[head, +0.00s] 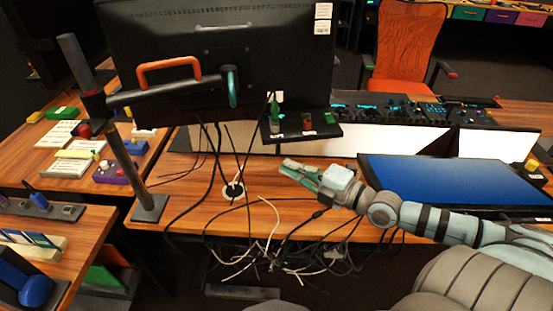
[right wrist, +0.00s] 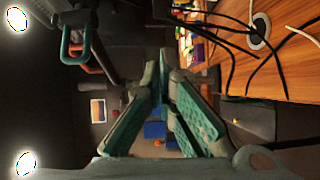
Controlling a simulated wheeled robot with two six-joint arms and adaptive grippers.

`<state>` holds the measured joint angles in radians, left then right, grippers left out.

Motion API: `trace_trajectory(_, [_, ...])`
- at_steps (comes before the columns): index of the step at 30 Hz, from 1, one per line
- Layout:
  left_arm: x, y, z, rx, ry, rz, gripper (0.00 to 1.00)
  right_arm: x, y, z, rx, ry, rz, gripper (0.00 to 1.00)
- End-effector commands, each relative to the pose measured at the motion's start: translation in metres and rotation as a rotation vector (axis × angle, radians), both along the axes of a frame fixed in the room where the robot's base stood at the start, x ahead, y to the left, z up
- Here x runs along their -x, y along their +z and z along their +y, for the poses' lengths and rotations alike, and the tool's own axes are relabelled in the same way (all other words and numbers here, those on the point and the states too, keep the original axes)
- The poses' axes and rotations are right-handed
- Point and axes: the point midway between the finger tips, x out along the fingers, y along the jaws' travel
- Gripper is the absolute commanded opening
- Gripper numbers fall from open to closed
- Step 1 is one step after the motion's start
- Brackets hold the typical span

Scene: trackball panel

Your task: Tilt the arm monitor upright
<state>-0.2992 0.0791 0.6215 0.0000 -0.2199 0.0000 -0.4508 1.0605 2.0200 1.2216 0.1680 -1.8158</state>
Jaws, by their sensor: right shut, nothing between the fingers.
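The arm monitor (head: 265,50) is a large black screen with its back to me, at the top of the head view. It is held by a dark arm on a pole (head: 137,175) and looks tilted. An orange handle (head: 168,70) and a teal handle (head: 232,86) are on its back; the teal handle (right wrist: 75,40) also shows in the right wrist view. My right gripper (head: 286,168) is shut and empty above the desk, below and apart from the monitor; its fingers (right wrist: 162,68) meet in the right wrist view. My left gripper is not in view.
A small black shelf (head: 325,132) with little items hangs under the monitor's right side. Loose cables (head: 215,160) hang down to the desk's cable hole. A blue flat screen (head: 450,180) lies at the right. An orange chair (head: 405,45) stands behind.

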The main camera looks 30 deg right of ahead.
Motion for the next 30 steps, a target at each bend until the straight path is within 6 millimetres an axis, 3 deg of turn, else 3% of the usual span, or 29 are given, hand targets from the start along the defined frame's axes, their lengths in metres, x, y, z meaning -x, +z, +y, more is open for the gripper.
trace_trajectory(2, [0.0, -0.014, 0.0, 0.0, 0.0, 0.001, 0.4, -0.017, -0.003, 0.007, -0.009, 0.001, -0.01, 0.0])
trace_trajectory(5, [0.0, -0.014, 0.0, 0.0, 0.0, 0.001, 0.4, -0.037, -0.001, 0.014, -0.009, -0.001, -0.007, 0.0])
trace_trajectory(12, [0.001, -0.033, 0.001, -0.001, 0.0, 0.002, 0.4, -0.068, -0.005, 0.0, -0.003, 0.001, 0.0, 0.0])
trace_trajectory(25, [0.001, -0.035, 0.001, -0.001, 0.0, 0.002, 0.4, -0.073, -0.004, -0.003, -0.001, 0.002, 0.0, 0.0])
trace_trajectory(30, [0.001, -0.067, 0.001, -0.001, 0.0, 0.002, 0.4, -0.08, -0.015, -0.006, 0.011, 0.004, -0.025, 0.0])
